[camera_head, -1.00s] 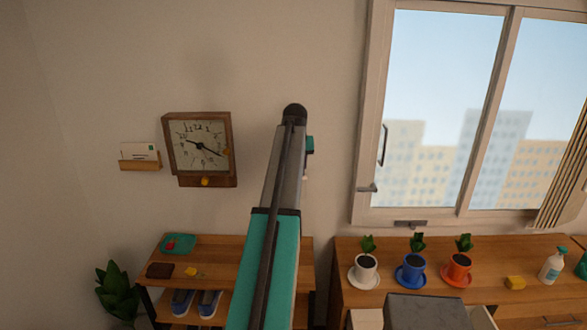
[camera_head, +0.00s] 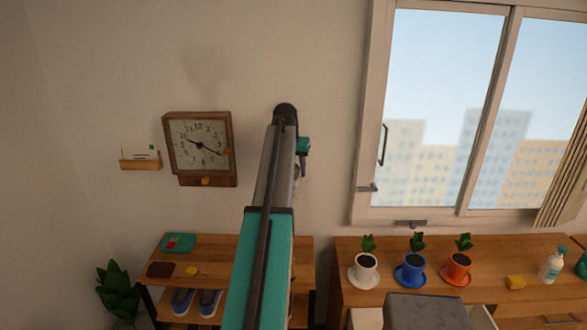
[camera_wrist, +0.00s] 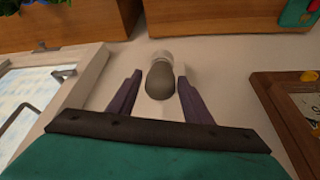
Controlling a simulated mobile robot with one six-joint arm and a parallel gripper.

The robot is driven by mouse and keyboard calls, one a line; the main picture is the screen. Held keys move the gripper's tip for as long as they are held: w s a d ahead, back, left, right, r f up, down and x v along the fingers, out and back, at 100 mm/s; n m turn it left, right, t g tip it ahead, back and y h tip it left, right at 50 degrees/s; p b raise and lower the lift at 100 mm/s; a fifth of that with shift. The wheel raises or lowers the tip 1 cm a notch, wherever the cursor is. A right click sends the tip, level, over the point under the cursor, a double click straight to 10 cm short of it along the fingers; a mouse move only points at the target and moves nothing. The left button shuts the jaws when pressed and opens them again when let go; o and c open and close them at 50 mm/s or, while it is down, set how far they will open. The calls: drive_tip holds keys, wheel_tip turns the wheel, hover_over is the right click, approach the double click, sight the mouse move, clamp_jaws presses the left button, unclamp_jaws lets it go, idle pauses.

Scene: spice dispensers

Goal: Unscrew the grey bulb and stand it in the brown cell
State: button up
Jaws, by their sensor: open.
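The grey bulb (camera_wrist: 160,80) shows in the wrist view, joined to a pale socket (camera_wrist: 161,56) in front of the wall. My gripper (camera_wrist: 160,77) is open, with one purple finger on each side of the bulb in the picture. A gap shows between the bulb and each finger, and I cannot tell the depth between them. In the head view my gripper (camera_head: 303,165) is mostly hidden behind my arm, right of the clock, and the bulb cannot be made out. I cannot make out the brown cell in either view.
A wooden clock (camera_head: 200,148) hangs left of my arm, and a window (camera_head: 450,120) is on the right. Below are a wooden shelf unit (camera_head: 222,249) and a sideboard (camera_head: 350,296) with several potted plants. The wall between clock and window is mostly bare.

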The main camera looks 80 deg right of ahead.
drive_tip(key=m, duration=0.2)
drive_tip(key=m+g, duration=0.1)
drive_tip(key=m, duration=0.1)
drive_tip(key=shift+w+d+g+y, duration=0.1)
drive_tip(key=shift+g+y, duration=0.2)
drive_tip(key=shift+m+g+y, duration=0.3)
drive_tip(key=shift+m+g, duration=0.3)
drive_tip(key=shift+m, duration=1.3)
drive_tip(key=shift+c, duration=0.2)
drive_tip(key=c, duration=0.9)
drive_tip(key=shift+o, duration=0.2)
drive_tip(key=shift+n, duration=0.3)
drive_tip(key=n+t, duration=0.1)
drive_tip(key=n, duration=0.2)
drive_tip(key=n+t+h, duration=0.1)
drive_tip(key=n, duration=0.2)
drive_tip(key=shift+n+t, duration=0.3)
drive_tip(key=shift+n+t+p, duration=0.3)
drive_tip(key=shift+n+t, duration=0.1)
drive_tip(key=shift+n, duration=0.7)
